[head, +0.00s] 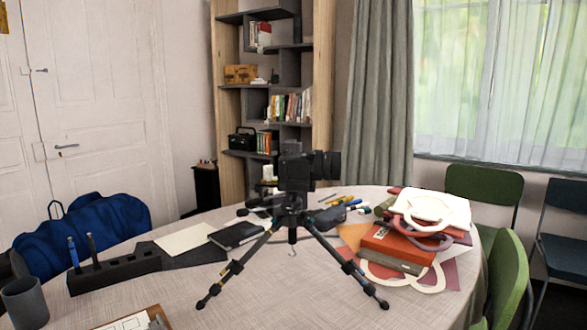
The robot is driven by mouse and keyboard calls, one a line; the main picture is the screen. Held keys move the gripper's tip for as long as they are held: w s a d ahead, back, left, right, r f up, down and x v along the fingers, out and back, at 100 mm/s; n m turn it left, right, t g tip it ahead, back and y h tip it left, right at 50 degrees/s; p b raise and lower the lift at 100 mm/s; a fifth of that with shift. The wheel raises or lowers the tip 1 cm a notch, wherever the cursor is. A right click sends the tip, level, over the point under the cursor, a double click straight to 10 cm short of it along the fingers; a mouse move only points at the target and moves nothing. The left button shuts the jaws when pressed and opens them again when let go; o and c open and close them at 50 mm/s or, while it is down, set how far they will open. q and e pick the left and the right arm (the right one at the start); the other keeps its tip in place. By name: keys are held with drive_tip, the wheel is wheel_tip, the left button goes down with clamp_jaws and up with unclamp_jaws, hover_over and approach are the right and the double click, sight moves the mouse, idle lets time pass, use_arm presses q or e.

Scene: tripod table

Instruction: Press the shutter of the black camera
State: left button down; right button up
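The black camera (297,172) is mounted on a black tripod (293,222) in the middle of the table. Its lens (326,165) points to the right. The shutter button is too small to make out against the dark body. Neither of my grippers is in the head view, and nothing of mine touches the camera.
The table (285,290) has open cloth in front of the tripod. A black pen holder (115,272), notebook (236,235), grey cup (26,303) and clipboard (135,320) are at left. Stacked books (398,246) lie at right. Green chairs (507,275) stand beyond.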

clamp_jaws()
idle(1.6)
